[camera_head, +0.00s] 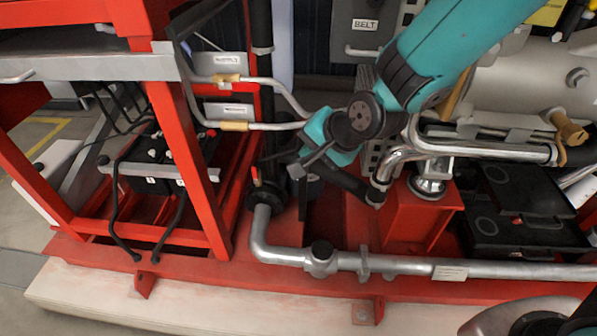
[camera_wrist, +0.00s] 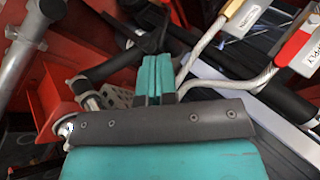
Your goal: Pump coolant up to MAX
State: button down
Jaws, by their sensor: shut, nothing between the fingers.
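My gripper (camera_head: 298,168) hangs at the middle of the head view, its teal fingers closed and empty. In the wrist view the closed fingers (camera_wrist: 154,77) stand up at the middle, in front of dark hoses and a perforated metal plate (camera_wrist: 115,95). A black hose or bar (camera_head: 345,182) runs just beside and below the gripper in the head view; I cannot tell whether they touch. A red box (camera_head: 415,218) with a shiny metal fitting (camera_head: 430,182) stands to the right of the gripper. I cannot make out a coolant level or a MAX mark.
Two thin pipes with labels (camera_head: 238,110) lie left of the gripper; labelled pipes (camera_wrist: 247,18) also show in the wrist view. A red frame (camera_head: 195,185) holds batteries at left. A thick grey pipe (camera_head: 400,265) crosses the front.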

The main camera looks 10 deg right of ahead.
jog(key=s+d+r+n+g, duration=0.2)
jog(key=s+r+n, duration=0.2)
jog(key=s, duration=0.3)
jog(key=s+d+r+n+g+h, duration=0.1)
jog(key=s+d+r+n+g, duration=0.1)
jog(key=s, duration=0.6)
jog(key=s+d+r+n+g, duration=0.2)
jog(key=s+d+r+n, duration=0.2)
jog(key=s+r+n, duration=0.3)
jog(key=shift+s+n, duration=0.5)
jog(key=shift+s, duration=0.05)
